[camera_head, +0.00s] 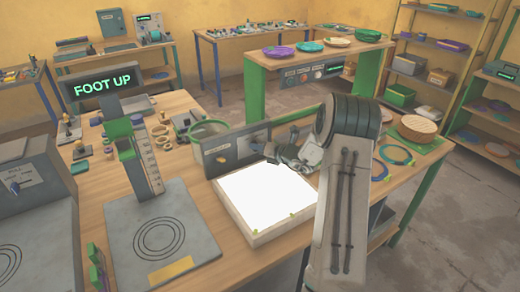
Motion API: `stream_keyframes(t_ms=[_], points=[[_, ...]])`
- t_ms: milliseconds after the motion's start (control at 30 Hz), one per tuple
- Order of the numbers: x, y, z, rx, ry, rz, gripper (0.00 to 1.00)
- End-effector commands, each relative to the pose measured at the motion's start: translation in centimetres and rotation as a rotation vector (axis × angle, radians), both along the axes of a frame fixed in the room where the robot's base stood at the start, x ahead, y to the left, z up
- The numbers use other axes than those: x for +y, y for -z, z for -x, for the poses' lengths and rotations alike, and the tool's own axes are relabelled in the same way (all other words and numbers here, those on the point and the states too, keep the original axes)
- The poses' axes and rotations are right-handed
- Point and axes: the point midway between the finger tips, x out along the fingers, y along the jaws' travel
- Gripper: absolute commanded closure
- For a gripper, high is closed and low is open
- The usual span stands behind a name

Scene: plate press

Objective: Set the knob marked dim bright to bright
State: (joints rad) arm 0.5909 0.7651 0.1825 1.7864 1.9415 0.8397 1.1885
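A grey control panel (236,155) stands along the back edge of a white glowing light box (258,200) on the wooden workbench. The panel has a small dark label and at least one small round knob (222,159) at its left part. The lettering is too small to read, so I cannot tell which knob is marked dim bright or where it points. My gripper (277,160) is low over the back right of the light box, near the panel's right end. Its fingers are small and partly hidden, and I cannot tell whether they touch anything.
A green-and-grey upright press (140,155) with a grey base plate stands left of the light box. A lit sign (103,84) reads FOOT UP. A green-rimmed bin (209,130) stands behind the panel.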

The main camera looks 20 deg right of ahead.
Motion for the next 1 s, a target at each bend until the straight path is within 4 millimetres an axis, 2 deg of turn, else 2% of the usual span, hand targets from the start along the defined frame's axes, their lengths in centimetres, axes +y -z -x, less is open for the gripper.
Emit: stream_keyframes(t_ms=[200, 333, 800, 1000], points=[[-0.1, 0.0, 0.2, 0.0, 0.0, 0.001, 0.66], [-0.7, -0.4, 1.3, -0.001, 0.002, 0.002, 0.66], [-4.6, -3.5, 9.9, 0.0, 0.003, 0.002, 0.66], [-5.3, -4.1, 11.7, 0.0, 0.0, 0.001, 0.66]])
